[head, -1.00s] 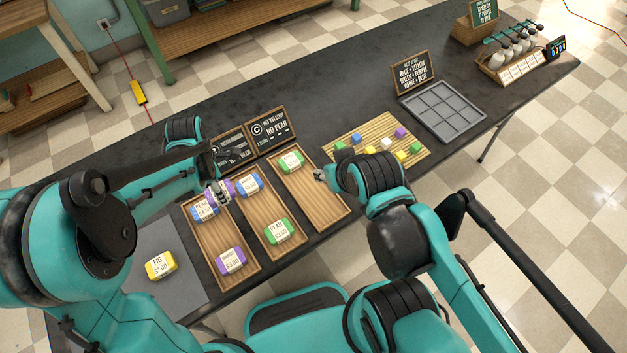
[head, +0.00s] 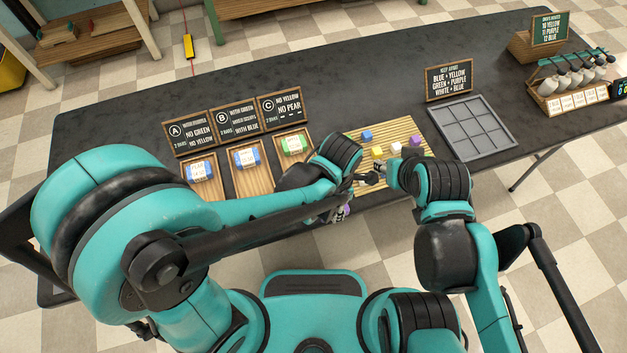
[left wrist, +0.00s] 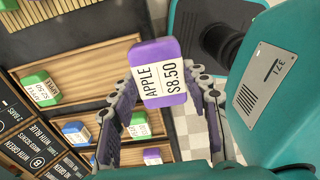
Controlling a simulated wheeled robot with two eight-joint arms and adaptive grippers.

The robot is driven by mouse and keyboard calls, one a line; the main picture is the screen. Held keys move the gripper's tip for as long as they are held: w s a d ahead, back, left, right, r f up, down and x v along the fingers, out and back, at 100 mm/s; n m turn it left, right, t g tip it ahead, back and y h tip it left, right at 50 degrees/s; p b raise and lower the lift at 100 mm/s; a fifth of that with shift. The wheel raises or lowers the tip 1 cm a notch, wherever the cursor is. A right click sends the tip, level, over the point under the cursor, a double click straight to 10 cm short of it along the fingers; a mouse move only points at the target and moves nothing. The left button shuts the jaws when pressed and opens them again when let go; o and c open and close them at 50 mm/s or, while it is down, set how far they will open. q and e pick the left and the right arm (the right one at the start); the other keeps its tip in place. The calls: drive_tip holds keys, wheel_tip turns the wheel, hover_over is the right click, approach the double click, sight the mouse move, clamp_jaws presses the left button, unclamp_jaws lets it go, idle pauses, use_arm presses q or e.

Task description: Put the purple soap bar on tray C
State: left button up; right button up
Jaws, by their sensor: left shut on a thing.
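A purple soap bar labelled APPLE $8.50 (left wrist: 158,55) is gripped between the fingers of my left gripper (left wrist: 160,92) in the left wrist view. In the head view only a sliver of it (head: 346,209) shows below my left wrist, to the right of tray C and near the table's front edge. Tray C (left wrist: 95,62) is the wooden tray by sign C (head: 281,108). It holds a green soap bar (head: 294,144) at its back end; its front part is hidden by my left arm in the head view. My right gripper (head: 372,175) is by the bamboo mat, its fingers unclear.
Blue soap bars stand at the backs of tray A (head: 199,170) and tray B (head: 246,157). The bamboo mat (head: 418,130) with small colored cubes lies right of tray C. A grey sectioned tray (head: 470,127) lies further right. My two wrists are close together.

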use_arm(q)
drive_tip(key=w+a+f+b, duration=0.1)
drive_tip(key=w+f, duration=0.1)
drive_tip(key=w+a+f+b, duration=0.1)
drive_tip(key=w+a+f, duration=0.1)
drive_tip(key=w, duration=0.1)
drive_tip(key=w+a+f+b, duration=0.1)
drive_tip(key=w+a+f, duration=0.1)
drive_tip(key=w, duration=0.1)
drive_tip(key=shift+w, duration=0.2)
wheel_tip(320, 180, down, 4)
drive_tip(key=shift+w+a+f+b, duration=0.1)
drive_tip(key=shift+b, duration=1.1)
drive_tip(key=shift+f, duration=0.1)
drive_tip(key=o, duration=1.2)
